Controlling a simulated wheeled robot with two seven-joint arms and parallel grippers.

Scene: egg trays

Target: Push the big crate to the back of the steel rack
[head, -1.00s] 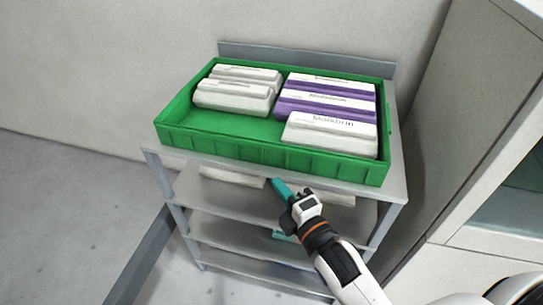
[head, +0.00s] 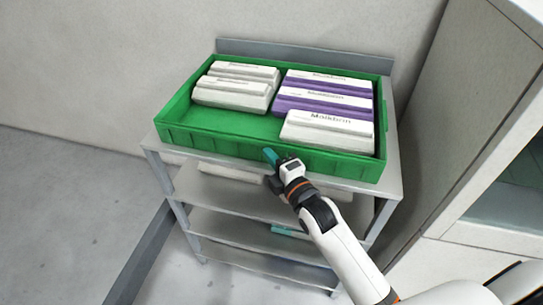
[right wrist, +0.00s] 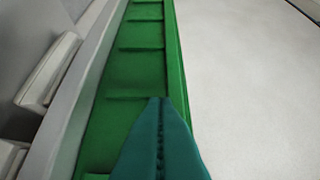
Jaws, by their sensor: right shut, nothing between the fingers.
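The big green crate (head: 205,143) sits on the top shelf of the steel rack (head: 388,190) in the head view. It holds white egg cartons (head: 236,86) at the left and purple and white ones (head: 322,98) at the right. My right gripper (head: 270,157) is shut and empty, its teal fingertips at the crate's front wall near the middle. The right wrist view shows the closed fingers (right wrist: 160,145) against or very close to the ribbed green wall (right wrist: 140,62); I cannot tell whether they touch. My left gripper is not in view.
The rack has a raised back edge (head: 300,55) before a pale wall. Lower shelves (head: 255,230) sit below, with white items under the top one. A pale cabinet (head: 470,130) stands close at the right. The floor at the left is open.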

